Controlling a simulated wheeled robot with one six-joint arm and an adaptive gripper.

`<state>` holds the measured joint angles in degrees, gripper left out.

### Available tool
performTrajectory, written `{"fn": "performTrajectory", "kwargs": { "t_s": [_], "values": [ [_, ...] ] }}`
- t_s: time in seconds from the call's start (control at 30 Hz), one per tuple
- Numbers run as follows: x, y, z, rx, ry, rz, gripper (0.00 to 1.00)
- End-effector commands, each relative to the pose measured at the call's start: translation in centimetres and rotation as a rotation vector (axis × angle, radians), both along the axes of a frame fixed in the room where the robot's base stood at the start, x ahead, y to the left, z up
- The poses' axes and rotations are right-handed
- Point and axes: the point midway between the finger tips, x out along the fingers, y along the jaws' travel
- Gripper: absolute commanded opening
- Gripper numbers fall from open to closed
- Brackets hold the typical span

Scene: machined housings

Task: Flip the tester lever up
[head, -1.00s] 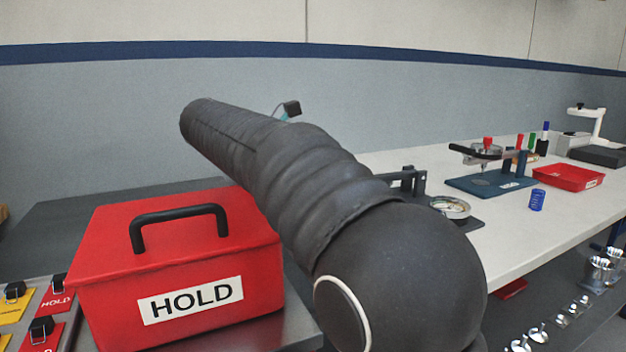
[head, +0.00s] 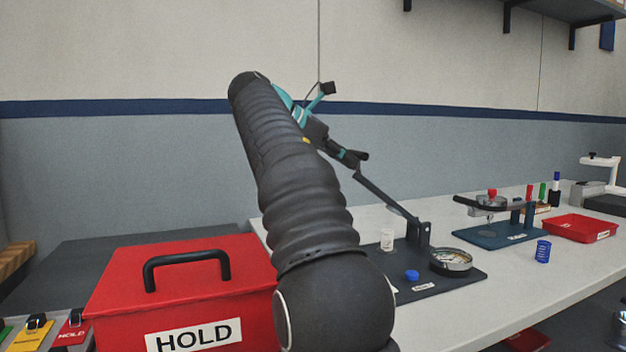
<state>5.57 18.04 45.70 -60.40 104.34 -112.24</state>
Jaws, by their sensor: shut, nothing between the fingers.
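The tester has a dark base plate (head: 440,284) on the white bench, with a round gauge (head: 451,260) and an upright bracket. Its long dark lever (head: 385,195) slants from the bracket up and to the left. My gripper (head: 358,158) is shut at the raised upper end of the lever. The fingers look very close to that end; whether they touch it I cannot tell. My arm crosses the middle of the view and hides the plate's left part.
A red HOLD box (head: 180,285) with a black handle stands at the front left. A blue cap (head: 411,275) and a white cylinder (head: 387,240) are at the tester. A blue-based fixture (head: 490,236), a blue cup (head: 543,251) and a red tray (head: 580,229) are to the right.

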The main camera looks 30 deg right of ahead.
Motion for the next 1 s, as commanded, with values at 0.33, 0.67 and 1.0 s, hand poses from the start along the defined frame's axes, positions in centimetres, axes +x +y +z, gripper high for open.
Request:
{"fn": "performTrajectory", "kwargs": {
  "t_s": [0.33, 0.67, 1.0],
  "values": [
    [-0.5, -2.5, 2.0, -0.001, -0.001, -0.014, 0.0],
    [-0.6, -3.0, 2.4, -0.001, 0.0, -0.014, 0.0],
    [-0.7, -2.9, 2.4, 0.001, -0.002, -0.013, 0.23]
  ]
}}
